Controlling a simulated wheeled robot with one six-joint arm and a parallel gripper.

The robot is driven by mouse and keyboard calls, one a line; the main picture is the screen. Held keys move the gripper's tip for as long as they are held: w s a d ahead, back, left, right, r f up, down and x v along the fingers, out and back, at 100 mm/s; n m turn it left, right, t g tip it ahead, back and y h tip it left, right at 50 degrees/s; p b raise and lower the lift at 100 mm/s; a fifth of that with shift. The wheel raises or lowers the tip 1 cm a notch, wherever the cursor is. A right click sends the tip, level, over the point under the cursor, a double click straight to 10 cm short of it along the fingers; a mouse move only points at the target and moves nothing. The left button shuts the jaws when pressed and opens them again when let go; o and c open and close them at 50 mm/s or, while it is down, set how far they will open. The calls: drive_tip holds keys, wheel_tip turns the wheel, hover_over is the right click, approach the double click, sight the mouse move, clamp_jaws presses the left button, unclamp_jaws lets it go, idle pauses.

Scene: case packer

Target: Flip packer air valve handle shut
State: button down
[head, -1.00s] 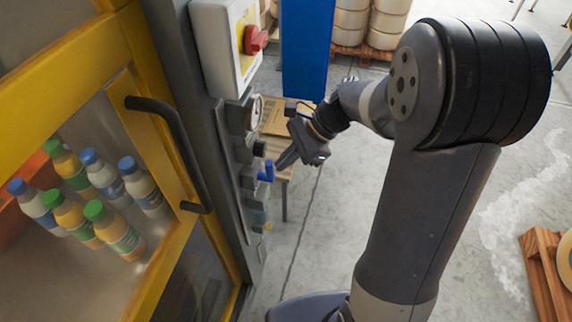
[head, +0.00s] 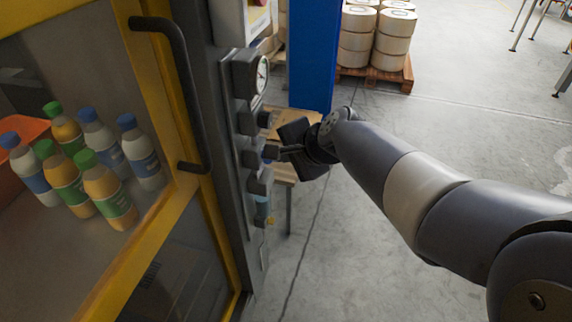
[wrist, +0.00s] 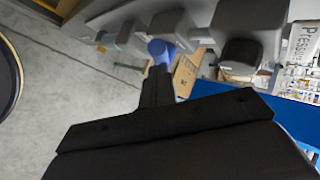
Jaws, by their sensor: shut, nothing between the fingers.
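The blue valve handle (wrist: 161,49) shows in the wrist view, just beyond my fingertips and partly covered by them. I cannot tell whether they touch. In the head view the handle cannot be made out. The grey valve unit (head: 256,154) there sits on the machine's post, below the pressure gauge (head: 261,74). My gripper (head: 280,150) points left at that unit, its tips close against it. In the wrist view my gripper (wrist: 158,72) is shut, with nothing held between the fingers.
A yellow-framed door with a black handle (head: 187,95) stands at left, bottles behind its glass. A blue column (head: 316,55) and a cardboard box (head: 294,122) are behind.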

drive_tip(key=t+b, duration=0.1)
drive_tip(key=b, duration=0.1)
drive_tip(key=s+f+n+t+b, duration=0.1)
drive_tip(key=t+b, duration=0.1)
drive_tip(key=shift+a+f, duration=0.2)
drive_tip(key=shift+f, duration=0.05)
drive_tip(key=shift+w+d+f+b, duration=0.25)
drive_tip(key=shift+w+b, duration=0.4)
drive_tip(key=shift+b, duration=0.35)
